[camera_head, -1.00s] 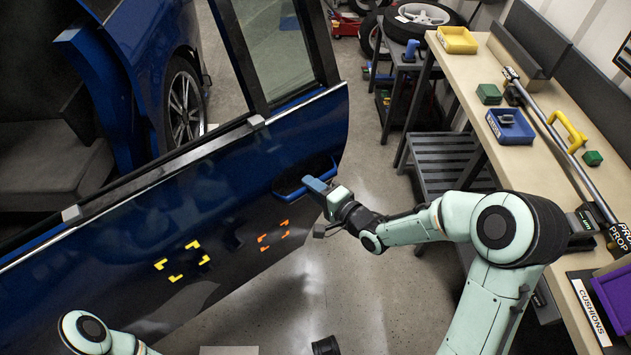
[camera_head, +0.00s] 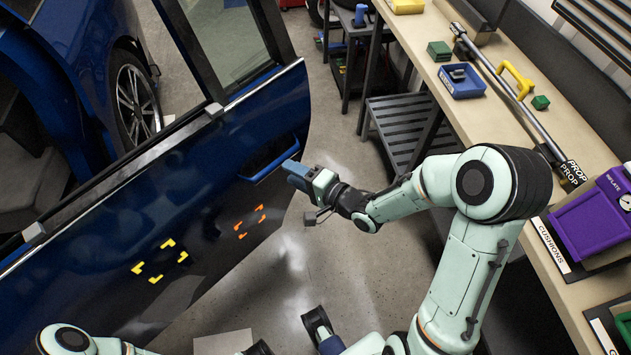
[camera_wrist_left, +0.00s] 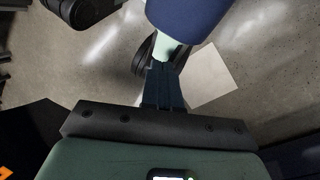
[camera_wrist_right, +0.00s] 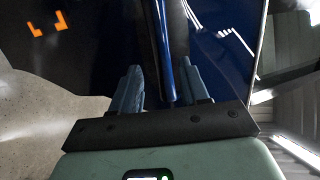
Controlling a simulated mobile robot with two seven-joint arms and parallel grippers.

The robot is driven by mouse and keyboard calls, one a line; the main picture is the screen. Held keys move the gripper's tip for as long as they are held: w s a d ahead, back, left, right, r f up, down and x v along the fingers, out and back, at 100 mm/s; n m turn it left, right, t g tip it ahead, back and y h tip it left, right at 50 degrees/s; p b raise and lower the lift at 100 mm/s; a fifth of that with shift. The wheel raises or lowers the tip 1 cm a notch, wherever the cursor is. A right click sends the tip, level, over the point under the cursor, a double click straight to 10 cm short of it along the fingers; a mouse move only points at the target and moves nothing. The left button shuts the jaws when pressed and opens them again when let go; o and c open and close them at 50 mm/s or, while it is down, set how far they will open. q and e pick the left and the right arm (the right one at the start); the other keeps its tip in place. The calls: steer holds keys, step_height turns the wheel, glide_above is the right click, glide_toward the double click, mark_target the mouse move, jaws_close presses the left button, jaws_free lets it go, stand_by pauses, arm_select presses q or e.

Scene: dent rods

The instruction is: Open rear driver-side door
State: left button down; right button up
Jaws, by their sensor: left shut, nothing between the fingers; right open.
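The blue car door (camera_head: 190,190) stands swung out from the car across the left of the head view. Its handle (camera_head: 270,162) is a blue bar near the door's free edge. My right gripper (camera_head: 297,172) is at the handle. In the right wrist view the handle bar (camera_wrist_right: 167,50) runs between the two spread fingers of the right gripper (camera_wrist_right: 158,88); whether they touch it is unclear. My left gripper shows in the left wrist view (camera_wrist_left: 163,88), fingers together and empty, over the floor. The head view shows only part of the left arm at the bottom left.
A workbench (camera_head: 510,120) with a blue tray (camera_head: 461,80), a prop rod and a purple box (camera_head: 592,220) runs along the right. A slatted rack (camera_head: 400,125) stands beside it. Grey floor (camera_head: 330,255) lies open between door and bench.

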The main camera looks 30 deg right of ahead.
arm_select(q)
steer(key=w+a+f+t+b, duration=0.2)
steer(key=w+f+b, duration=0.3)
steer(key=f+b, duration=0.1)
steer(key=shift+w+f+y, duration=0.15)
steer(key=shift+y, duration=0.25)
arm_select(e)
steer(key=v, duration=0.7)
steer(key=shift+s, duration=0.25)
steer(key=shift+d, duration=0.1)
